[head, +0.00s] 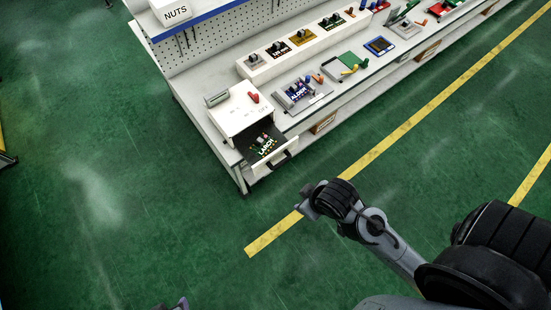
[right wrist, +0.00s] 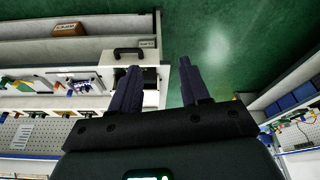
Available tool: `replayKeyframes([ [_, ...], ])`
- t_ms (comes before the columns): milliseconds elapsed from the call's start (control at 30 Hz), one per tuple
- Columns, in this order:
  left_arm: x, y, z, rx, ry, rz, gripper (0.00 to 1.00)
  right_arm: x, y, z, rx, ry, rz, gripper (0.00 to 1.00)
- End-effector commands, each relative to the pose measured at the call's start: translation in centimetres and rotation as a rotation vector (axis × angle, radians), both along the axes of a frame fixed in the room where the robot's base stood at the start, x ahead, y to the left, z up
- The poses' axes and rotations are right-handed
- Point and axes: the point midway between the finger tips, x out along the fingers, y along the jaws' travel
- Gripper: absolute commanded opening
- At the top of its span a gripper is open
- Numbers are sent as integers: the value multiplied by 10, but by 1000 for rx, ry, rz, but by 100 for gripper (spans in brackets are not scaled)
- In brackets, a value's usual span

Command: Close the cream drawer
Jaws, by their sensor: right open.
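The cream drawer (head: 276,158) is pulled out of the front of a cream box (head: 236,114) at the near-left end of the bench. Its dark inside holds a circuit board (head: 264,145), and its front has a handle. In the right wrist view, the dark drawer handle (right wrist: 128,51) shows just beyond the left-hand finger, which covers part of the drawer. My right gripper (head: 304,202) is in front of the drawer, apart from it; its two fingers (right wrist: 158,64) are spread and empty. A small piece of what looks like my left gripper (head: 180,304) shows at the bottom edge; its fingers cannot be made out.
The bench (head: 310,115) runs to the upper right with boards, trays and a raised white rack (head: 296,50). A red knob (head: 253,97) is on top of the box. A brown bin (head: 323,123) sits below the bench edge. The green floor before the bench is clear.

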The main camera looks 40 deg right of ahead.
Motion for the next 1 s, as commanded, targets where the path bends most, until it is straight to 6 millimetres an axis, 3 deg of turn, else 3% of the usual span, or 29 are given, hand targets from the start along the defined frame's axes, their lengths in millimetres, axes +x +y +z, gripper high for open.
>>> replayKeyframes([
  [33,0,1,0,2,0,-1,47,0,0,0,5,0,-14,38],
  [133,0,2,0,6,0,-3,47,6,1,2,35,-33,-87,22],
  [267,0,2,0,6,0,-3,47,34,4,12,154,-179,-289,2],
  [433,0,2,-9,6,-2,-3,47,86,4,19,466,-451,-649,0],
  [633,0,0,-88,1,-2,0,47,125,-7,-36,934,-720,-966,0],
  [800,0,-1,-152,-5,6,6,47,132,-17,-85,1220,-837,-1069,0],
  [1000,0,-1,-223,-7,2,6,47,129,-25,-154,1427,-911,-1099,0],
])
